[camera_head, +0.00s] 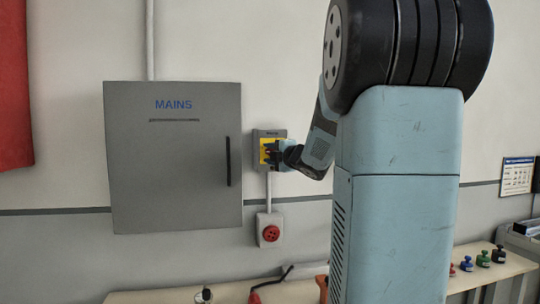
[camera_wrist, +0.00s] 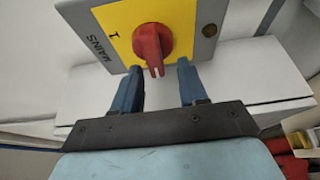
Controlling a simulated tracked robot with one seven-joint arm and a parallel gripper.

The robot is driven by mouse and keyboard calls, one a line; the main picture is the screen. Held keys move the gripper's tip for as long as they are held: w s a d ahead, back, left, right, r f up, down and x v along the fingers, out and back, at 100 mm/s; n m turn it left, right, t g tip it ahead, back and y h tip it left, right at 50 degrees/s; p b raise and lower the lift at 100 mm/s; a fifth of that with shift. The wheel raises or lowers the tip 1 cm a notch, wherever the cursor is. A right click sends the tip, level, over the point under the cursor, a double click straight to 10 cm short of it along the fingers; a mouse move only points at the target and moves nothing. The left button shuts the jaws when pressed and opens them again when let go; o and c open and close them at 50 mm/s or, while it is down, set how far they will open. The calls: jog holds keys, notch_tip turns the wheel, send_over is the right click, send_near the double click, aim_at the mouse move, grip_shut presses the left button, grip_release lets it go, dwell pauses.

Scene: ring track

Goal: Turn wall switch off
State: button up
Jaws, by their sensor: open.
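The wall switch (camera_head: 268,150) is a small grey box with a yellow face, on the wall just right of the large grey MAINS cabinet (camera_head: 173,155). In the wrist view its red rotary knob (camera_wrist: 152,45) stands on the yellow plate (camera_wrist: 119,27), with the marks "I" and "MAINS" on the left side. My gripper (camera_wrist: 157,80) is open, its two blue fingers apart on either side of the knob's lower end. No contact with the knob is clear. In the head view my gripper (camera_head: 275,152) is at the switch and partly covers its face.
A red round socket (camera_head: 270,233) on a grey box sits below the switch, joined by a conduit. A bench (camera_head: 330,291) runs along the bottom with a cable, an orange tool and several coloured small items at the right. The cabinet has a black handle (camera_head: 228,162) near the switch.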

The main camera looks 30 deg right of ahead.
jog(key=s+d, duration=0.1)
jog(key=s, duration=1.2)
jog(key=shift+d, duration=0.25)
jog(key=s+a+f+m+g+h, duration=0.1)
jog(key=s+a+f+m+g, duration=0.5)
jog(key=s+a+f+m, duration=0.2)
jog(key=s+a+f+m+g, duration=0.6)
jog(key=s+a+f+m, duration=0.2)
jog(key=s+a+m, duration=0.3)
jog(key=shift+s+a+f+h, duration=0.15)
jog(key=shift+s+a+h, duration=0.25)
jog(key=shift+s+a, duration=0.45)
jog(key=shift+d, duration=0.15)
jog(key=shift+c, duration=0.2)
